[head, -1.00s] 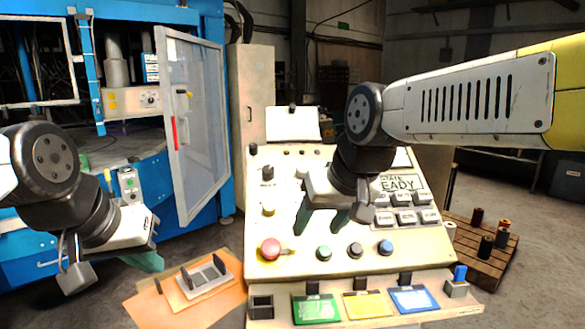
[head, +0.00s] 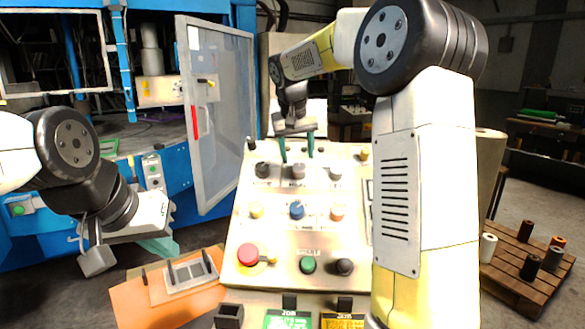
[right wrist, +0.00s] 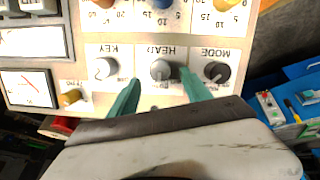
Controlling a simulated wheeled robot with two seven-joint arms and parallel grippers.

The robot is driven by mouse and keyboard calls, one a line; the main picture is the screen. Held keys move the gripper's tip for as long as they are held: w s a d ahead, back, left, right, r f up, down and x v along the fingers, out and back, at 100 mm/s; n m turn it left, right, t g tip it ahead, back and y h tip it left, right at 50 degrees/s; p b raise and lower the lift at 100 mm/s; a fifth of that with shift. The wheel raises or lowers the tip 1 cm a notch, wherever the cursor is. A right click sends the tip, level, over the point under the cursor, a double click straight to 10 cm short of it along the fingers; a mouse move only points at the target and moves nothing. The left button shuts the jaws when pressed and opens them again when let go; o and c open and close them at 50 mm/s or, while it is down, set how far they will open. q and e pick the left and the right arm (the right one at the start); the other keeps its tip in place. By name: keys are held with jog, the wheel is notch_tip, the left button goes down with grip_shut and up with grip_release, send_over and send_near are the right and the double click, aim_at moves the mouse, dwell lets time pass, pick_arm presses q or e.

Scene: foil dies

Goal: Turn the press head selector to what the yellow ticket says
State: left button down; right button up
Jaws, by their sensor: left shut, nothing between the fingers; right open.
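The press head selector is a grey knob (head: 299,171) in the middle of the panel's top row. In the right wrist view it is the knob (right wrist: 161,70) under the upside-down label HEAD. My right gripper (head: 297,152) is open above it; in the right wrist view its green fingertips (right wrist: 159,84) stand on either side of the knob, and I cannot tell whether they touch it. The yellow ticket (head: 343,321) is at the bottom edge, partly cut off and beside my right arm; its writing is not readable. My left gripper (head: 160,246) is shut and empty at the left.
The MODE knob (right wrist: 216,71) and KEY knob (right wrist: 105,69) flank the selector closely. A red mushroom button (head: 248,255) sits lower on the panel. A green ticket (head: 288,320) lies left of the yellow one. The glass press door (head: 215,115) stands open at the left.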

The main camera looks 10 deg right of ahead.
aim_at(299, 167)
jog(key=x, duration=0.6)
grip_shut()
